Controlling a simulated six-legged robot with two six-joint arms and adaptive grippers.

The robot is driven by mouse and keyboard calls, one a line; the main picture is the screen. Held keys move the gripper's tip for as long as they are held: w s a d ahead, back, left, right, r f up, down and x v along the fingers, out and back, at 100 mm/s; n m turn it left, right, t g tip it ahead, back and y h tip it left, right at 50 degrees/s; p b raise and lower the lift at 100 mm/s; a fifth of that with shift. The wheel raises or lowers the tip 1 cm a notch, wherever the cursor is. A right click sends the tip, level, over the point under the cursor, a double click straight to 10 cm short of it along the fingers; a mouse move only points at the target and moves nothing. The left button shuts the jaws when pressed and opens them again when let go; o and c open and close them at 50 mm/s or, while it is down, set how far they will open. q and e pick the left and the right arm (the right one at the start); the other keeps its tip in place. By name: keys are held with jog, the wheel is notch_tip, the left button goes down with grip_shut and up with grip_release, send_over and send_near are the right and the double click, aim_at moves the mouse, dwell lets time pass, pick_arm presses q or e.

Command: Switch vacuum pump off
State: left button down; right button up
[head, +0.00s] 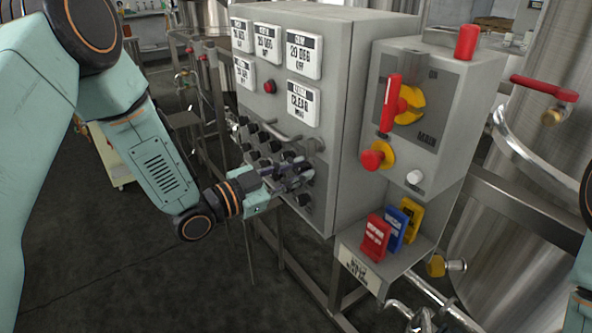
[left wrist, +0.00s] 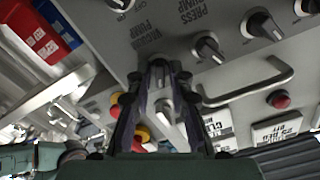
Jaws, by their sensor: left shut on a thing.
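My left gripper (head: 292,174) reaches in from the left to the knob panel on the front of the grey control cabinet (head: 345,120). In the left wrist view its fingertips (left wrist: 161,73) are closed around a dark knob (left wrist: 159,66). The label beside this knob reads vacuum pump (left wrist: 147,36). The fingers hide part of the knob, so its exact setting is hard to read. My right gripper is not in view; only parts of my right arm show at the right edge.
Other dark knobs (left wrist: 208,50) sit close around the gripped one. A bar handle (left wrist: 250,86) and a red button (left wrist: 279,99) are nearby. The main switch box (head: 425,105) and a shelf of coloured tags (head: 377,238) stand right. Steel tanks stand behind.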

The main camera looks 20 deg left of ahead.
pick_arm(q)
jog(key=n+p, duration=0.1)
jog(key=n, duration=0.5)
jog(key=shift+p, duration=0.4)
jog(key=n+p, duration=0.1)
jog(key=n, duration=0.3)
jog(key=shift+n, duration=0.4)
jog(key=shift+f+n, duration=0.1)
jog(key=shift+n, duration=0.2)
jog(key=c, duration=1.4)
grip_release()
jog(key=shift+c, duration=0.2)
jog(key=shift+a, duration=0.1)
jog(key=v, duration=1.2)
